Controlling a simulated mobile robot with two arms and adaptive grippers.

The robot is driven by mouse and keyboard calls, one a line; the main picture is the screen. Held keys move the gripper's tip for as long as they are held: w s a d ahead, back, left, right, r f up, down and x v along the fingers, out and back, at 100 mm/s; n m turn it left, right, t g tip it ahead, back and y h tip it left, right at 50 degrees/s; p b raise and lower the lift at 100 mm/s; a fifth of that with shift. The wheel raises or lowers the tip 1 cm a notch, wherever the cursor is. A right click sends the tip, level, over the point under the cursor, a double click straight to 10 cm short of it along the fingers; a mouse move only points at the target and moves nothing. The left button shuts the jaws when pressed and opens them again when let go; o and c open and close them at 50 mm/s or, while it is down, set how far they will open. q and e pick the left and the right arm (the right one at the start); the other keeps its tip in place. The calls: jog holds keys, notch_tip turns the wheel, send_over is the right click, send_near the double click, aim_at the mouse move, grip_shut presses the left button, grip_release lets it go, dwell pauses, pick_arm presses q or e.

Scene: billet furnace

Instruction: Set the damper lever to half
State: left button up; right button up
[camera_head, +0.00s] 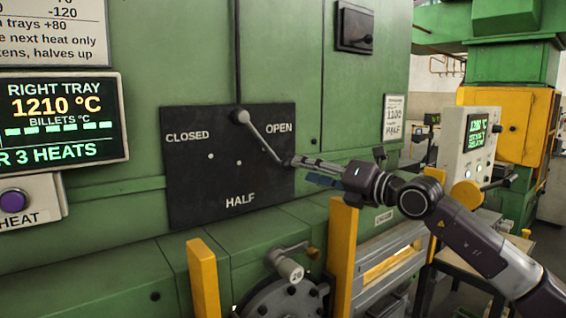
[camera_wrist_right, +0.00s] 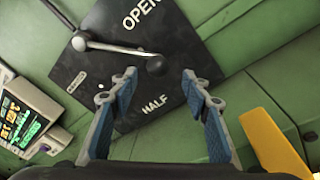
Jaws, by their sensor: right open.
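The damper lever (camera_head: 262,140) is a metal rod on a black plate (camera_head: 200,187) marked CLOSED, OPEN and HALF. From its round pivot at the top it slants down and right, ending below the OPEN label and right of HALF. In the right wrist view the lever (camera_wrist_right: 115,48) ends in a dark round knob (camera_wrist_right: 155,65). My right gripper (camera_head: 296,164) is at the lever's lower end. In the wrist view its open fingers (camera_wrist_right: 158,78) stand either side of the knob's line, with the knob just beyond the tips; contact is not clear. My left gripper is out of view.
The plate is on a green furnace wall (camera_head: 365,80). Below are yellow posts (camera_head: 203,280) and a crank handle (camera_head: 290,268). A display (camera_head: 62,118) reading RIGHT TRAY 1210 °C and a purple button (camera_head: 13,201) are at left. A control box (camera_head: 467,143) stands at right.

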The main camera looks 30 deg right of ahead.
aim_at(288, 166)
jog(key=p+x, duration=0.4)
jog(key=x, duration=0.1)
jog(key=shift+a+r, duration=0.15)
jog(key=shift+r, duration=0.2)
jog(key=shift+w+a+f+p, duration=0.15)
jog(key=shift+w+p, duration=0.45)
jog(key=shift+w, duration=0.05)
jog(key=shift+w+f, duration=0.1)
jog(key=shift+w, duration=0.05)
jog(key=c, duration=0.4)
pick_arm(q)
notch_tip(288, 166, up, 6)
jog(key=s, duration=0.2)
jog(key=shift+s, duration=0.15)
pick_arm(e)
grip_shut()
